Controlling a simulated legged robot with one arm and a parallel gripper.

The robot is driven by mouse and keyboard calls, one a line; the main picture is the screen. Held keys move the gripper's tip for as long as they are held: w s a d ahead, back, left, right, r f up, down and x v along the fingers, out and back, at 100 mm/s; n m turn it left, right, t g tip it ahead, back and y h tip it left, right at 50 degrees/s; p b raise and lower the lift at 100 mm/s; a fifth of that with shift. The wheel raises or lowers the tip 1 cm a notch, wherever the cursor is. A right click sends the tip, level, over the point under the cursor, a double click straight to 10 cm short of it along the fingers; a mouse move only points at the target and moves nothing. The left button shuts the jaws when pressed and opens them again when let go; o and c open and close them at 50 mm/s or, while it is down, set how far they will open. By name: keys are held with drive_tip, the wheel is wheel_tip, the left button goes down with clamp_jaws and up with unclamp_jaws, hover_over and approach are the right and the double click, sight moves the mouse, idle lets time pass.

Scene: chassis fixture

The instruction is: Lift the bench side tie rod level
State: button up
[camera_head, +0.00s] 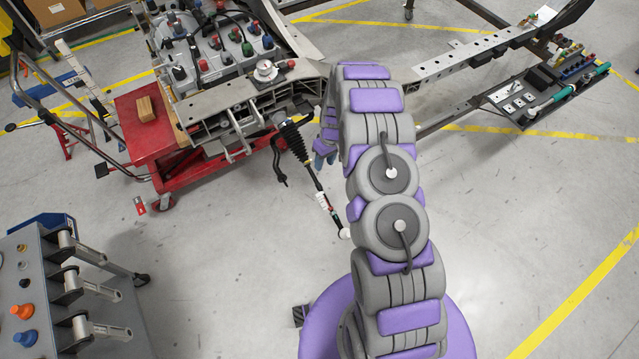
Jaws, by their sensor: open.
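A tie rod (318,190) with a black ribbed boot hangs from the front of the chassis (230,105). It slopes down to the right, and its white-tipped outer end (344,233) is low, close to my arm. My gripper (324,156) is open, mostly hidden behind my own arm, just right of the rod's upper half. I cannot tell whether the gripper touches the rod. No held object shows at the visible fingertips.
A red cart (150,150) with a small cardboard-coloured block stands left of the chassis. A grey tool bench (50,300) with metal holders is at lower left. Chassis rails (480,55) and a parts panel (545,90) extend at right. The floor between is clear.

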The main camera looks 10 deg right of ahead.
sight(319, 185)
drive_tip(key=f, duration=0.4)
drive_tip(key=a+f+b, duration=0.1)
drive_tip(key=f, duration=0.4)
drive_tip(key=s+a+f+b, duration=0.1)
drive_tip(key=f, duration=0.3)
drive_tip(key=shift+a+f, duration=0.15)
drive_tip(key=shift+f, duration=0.1)
drive_tip(key=shift+a+f, duration=0.25)
drive_tip(key=shift+f, duration=0.1)
